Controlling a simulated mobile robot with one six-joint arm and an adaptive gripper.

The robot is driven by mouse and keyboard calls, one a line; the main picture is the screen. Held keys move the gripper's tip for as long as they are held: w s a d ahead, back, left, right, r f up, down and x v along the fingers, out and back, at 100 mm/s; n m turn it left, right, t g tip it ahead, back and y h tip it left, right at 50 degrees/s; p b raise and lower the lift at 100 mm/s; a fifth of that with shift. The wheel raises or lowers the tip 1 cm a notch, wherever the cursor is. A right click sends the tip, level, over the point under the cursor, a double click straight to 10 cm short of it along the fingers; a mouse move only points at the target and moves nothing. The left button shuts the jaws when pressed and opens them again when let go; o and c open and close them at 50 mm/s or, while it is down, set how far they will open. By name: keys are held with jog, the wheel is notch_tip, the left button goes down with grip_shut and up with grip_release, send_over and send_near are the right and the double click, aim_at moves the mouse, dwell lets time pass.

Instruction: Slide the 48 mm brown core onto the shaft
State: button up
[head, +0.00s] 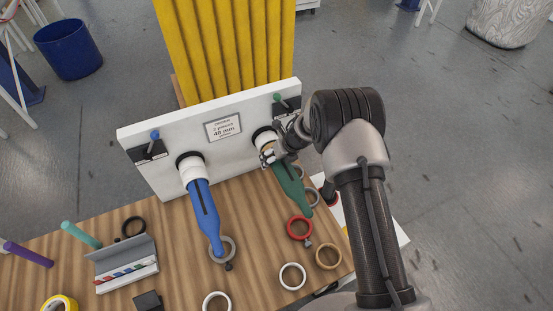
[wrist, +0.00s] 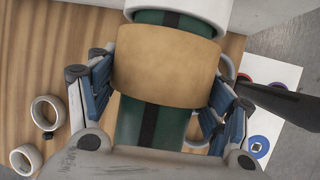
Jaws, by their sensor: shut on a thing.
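The brown core (wrist: 166,66) is around the green shaft (wrist: 150,124) in the wrist view, with green showing on both sides of it. A narrow strip of green separates it from the white collar (wrist: 208,8) at the top. My gripper (wrist: 168,72) is shut on the core, one finger at each side. In the head view the green shaft (head: 292,190) sticks out from the white panel (head: 235,150), pointing down and right. My gripper (head: 268,156) is at its panel end there and mostly hides the core.
A blue shaft (head: 204,212) stands to the left on the same panel. A red ring (head: 299,228), a tan ring (head: 328,257) and white rings (head: 292,276) lie on the wooden table (head: 190,270) below. A small rack (head: 126,268) stands at left.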

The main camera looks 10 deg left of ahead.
jog(key=shift+w+a+r, duration=0.1)
jog(key=shift+w, duration=0.05)
jog(key=shift+w+a+p, duration=0.25)
jog(key=shift+w+p, duration=0.1)
jog(key=shift+p, duration=0.05)
jog(key=o, duration=1.1)
jog(key=shift+d, duration=0.1)
jog(key=v, duration=1.1)
jog(key=shift+s+d+r, duration=0.15)
jog(key=shift+d+r, duration=0.05)
jog(key=shift+r, duration=0.1)
